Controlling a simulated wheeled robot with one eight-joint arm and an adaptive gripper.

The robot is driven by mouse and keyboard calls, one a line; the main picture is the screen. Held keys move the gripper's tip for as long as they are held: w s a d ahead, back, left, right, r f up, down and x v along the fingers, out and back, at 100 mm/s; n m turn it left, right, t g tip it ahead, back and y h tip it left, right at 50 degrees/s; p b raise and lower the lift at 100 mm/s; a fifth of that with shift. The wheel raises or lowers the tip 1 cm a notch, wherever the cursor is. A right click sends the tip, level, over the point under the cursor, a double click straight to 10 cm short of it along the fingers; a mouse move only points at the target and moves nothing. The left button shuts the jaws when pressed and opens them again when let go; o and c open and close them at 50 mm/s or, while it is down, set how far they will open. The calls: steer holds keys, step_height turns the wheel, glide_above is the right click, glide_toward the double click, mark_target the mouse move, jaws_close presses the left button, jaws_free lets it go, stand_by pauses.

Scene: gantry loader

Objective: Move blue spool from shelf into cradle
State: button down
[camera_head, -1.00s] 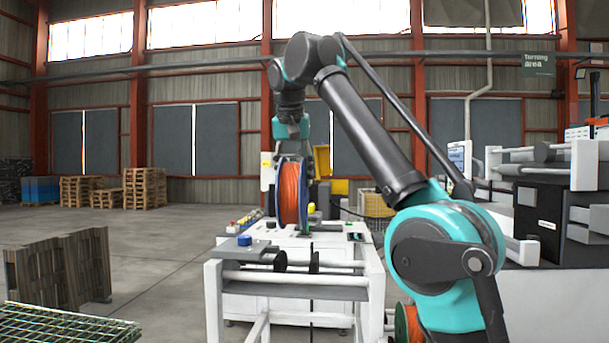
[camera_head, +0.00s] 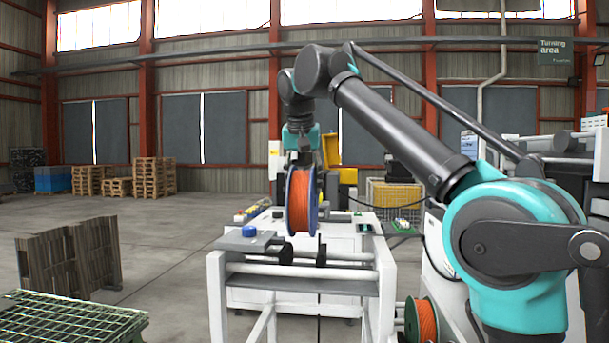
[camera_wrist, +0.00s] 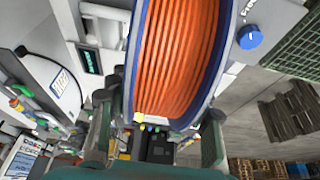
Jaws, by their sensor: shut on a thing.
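The blue spool (camera_head: 301,203) has blue flanges and is wound with orange cable. My gripper (camera_wrist: 160,122) is shut on it, with one finger on each side in the wrist view, where the spool (camera_wrist: 180,60) fills the upper middle. In the head view my gripper (camera_head: 301,150) is above the spool, which hangs upright. The cradle (camera_head: 300,268) is a white frame with rails and dark supports. The spool appears just above or behind these supports; whether it touches them I cannot tell.
A green-flanged spool (camera_head: 421,321) with orange cable sits low, right of the cradle. A blue knob (camera_head: 249,231) is on the cradle's left plate. A green mesh grid (camera_head: 65,325) and pallets (camera_head: 68,262) stand at left. Open floor lies behind them.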

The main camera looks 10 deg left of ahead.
mark_target(302, 169)
steer(key=shift+f, duration=3.65)
steer(key=c, duration=0.6)
jaws_free()
steer(key=v, duration=1.2)
steer(key=shift+s, duration=0.1)
